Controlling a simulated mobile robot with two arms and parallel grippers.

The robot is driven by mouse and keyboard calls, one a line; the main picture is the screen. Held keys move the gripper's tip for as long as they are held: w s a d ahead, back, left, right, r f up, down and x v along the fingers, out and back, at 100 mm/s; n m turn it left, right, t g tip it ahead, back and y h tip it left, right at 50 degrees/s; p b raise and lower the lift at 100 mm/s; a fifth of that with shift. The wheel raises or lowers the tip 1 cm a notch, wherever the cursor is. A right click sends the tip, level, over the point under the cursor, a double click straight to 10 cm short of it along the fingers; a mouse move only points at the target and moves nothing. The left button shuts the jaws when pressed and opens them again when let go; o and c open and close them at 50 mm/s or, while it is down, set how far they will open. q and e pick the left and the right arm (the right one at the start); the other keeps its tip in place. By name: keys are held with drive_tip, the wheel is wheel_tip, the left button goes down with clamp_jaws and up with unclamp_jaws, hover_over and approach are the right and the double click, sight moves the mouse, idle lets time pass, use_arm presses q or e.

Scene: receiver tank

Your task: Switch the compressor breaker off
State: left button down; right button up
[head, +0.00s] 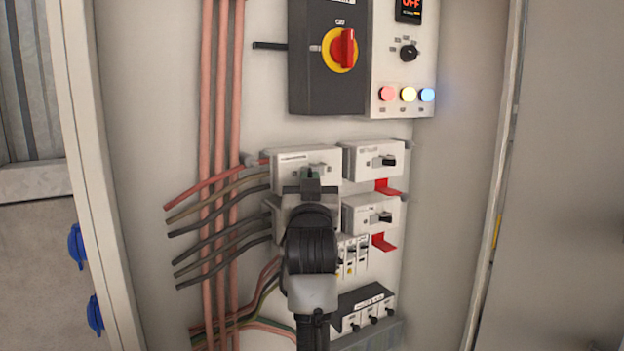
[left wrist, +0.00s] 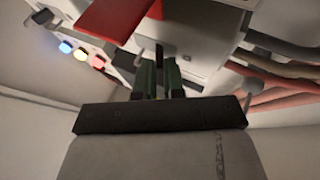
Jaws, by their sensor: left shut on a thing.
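Several white breakers are mounted on the cabinet's back panel. The upper left breaker (head: 290,160) has a dark label too small to read with certainty, so I take it as the compressor breaker. My left gripper (head: 312,176) is in front of its lower face and covers much of the breaker below. In the left wrist view the green fingers of my left gripper (left wrist: 159,72) are closed together around a small dark handle (left wrist: 159,50) on a pale breaker face. The handle's exact position is partly hidden. My right gripper is not in view.
Two breakers on the right, upper (head: 373,160) and lower (head: 366,214), have red tabs beneath. Above is a dark box with a red rotary switch (head: 343,49) and a panel with three lit lamps (head: 408,95). Cables (head: 222,130) run at left. The cabinet's right side is clear.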

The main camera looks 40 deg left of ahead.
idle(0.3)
use_arm(q)
drive_tip(key=c, duration=1.2)
unclamp_jaws()
drive_tip(key=shift+a, duration=0.1)
drive_tip(key=b+v, duration=0.4)
drive_tip(key=v, duration=0.6)
drive_tip(key=shift+s+d+f, duration=0.2)
drive_tip(key=shift+s+d, duration=0.05)
